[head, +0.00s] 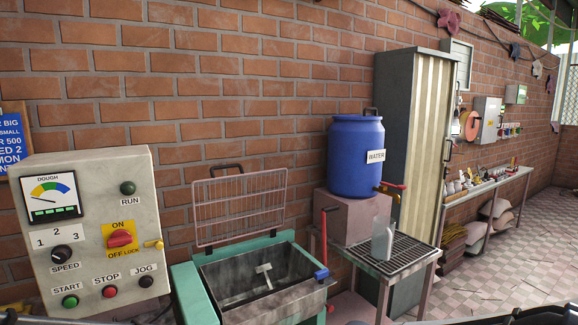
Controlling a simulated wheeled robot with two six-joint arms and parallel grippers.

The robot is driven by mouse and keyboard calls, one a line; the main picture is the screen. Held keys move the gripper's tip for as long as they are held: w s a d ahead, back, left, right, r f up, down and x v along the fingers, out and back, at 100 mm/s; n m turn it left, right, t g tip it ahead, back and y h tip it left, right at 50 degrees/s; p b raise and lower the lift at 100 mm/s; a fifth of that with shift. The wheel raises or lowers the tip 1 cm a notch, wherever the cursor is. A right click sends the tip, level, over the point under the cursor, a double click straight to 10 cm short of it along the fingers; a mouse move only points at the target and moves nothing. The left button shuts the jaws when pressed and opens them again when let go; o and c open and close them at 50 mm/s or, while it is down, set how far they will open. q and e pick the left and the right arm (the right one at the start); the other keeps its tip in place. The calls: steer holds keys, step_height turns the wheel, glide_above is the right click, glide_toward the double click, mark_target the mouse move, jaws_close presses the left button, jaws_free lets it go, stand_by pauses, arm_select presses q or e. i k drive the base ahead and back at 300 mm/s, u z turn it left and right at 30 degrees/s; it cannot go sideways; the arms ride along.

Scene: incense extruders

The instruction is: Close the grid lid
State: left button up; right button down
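The grid lid (241,209) is a pinkish wire grid in a thin frame, with a black handle (227,168) on its top edge. It stands open, nearly upright, along the back edge of the green-rimmed metal trough (238,245). The trough is open at the top, and a pale metal mixing paddle (264,272) shows inside it. Neither gripper can be made out. Only dark parts of my arms show along the bottom edge, at the left and right. Nothing touches the lid.
A grey control box (95,230) stands left of the trough. To the right are a red-handled lever (324,237), a blue water barrel (356,157) on a block, and a slatted stand (395,250) with a clear jug (383,238). A brick wall stands behind.

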mark_target(208, 251)
steer(key=z, duration=0.25)
steer(key=i, duration=0.8)
steer(key=u, duration=0.65)
steer(key=i, duration=0.55)
steer(key=u, duration=0.45)
